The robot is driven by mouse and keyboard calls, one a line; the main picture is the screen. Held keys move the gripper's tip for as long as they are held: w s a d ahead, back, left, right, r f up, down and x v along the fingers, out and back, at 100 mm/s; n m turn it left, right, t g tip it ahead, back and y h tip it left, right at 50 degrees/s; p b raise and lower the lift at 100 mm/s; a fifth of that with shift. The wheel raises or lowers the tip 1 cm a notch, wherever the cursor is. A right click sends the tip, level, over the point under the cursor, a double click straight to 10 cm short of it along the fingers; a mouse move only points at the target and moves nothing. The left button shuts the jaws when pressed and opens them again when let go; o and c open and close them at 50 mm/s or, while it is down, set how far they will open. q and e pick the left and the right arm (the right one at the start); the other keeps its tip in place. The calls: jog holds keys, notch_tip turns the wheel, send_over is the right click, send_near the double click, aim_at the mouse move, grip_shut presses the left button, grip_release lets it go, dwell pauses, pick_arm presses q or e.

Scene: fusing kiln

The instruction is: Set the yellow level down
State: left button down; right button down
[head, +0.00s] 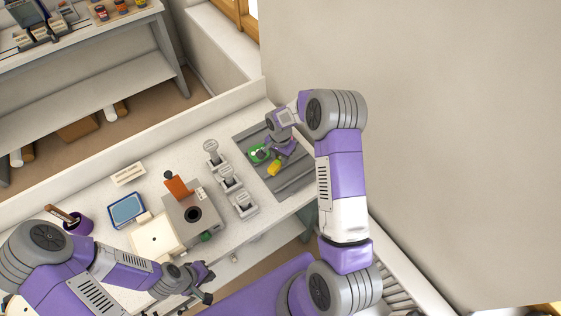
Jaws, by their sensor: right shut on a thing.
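The yellow level (274,168) is a small yellow block over the dark grey grooved board (296,184) at the right end of the bench. My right gripper (277,160) reaches down to it from above and is shut on it. The fingers partly hide the grip, and I cannot tell whether the level touches the board. My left gripper (209,284) is at the bench's front edge, empty, its fingers apart.
A green round item (257,153) lies beside the level. Several grey upright holders (228,178) stand left of the board. Further left are a grey box with a round hole (196,219), a blue-framed tablet (126,210) and a purple cup (78,224).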

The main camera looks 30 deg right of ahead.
aim_at(280, 164)
notch_tip(280, 164, down, 4)
jog(key=shift+f, duration=0.15)
jog(key=shift+w, duration=0.1)
jog(key=shift+f, duration=0.15)
jog(key=c, duration=0.8)
grip_release()
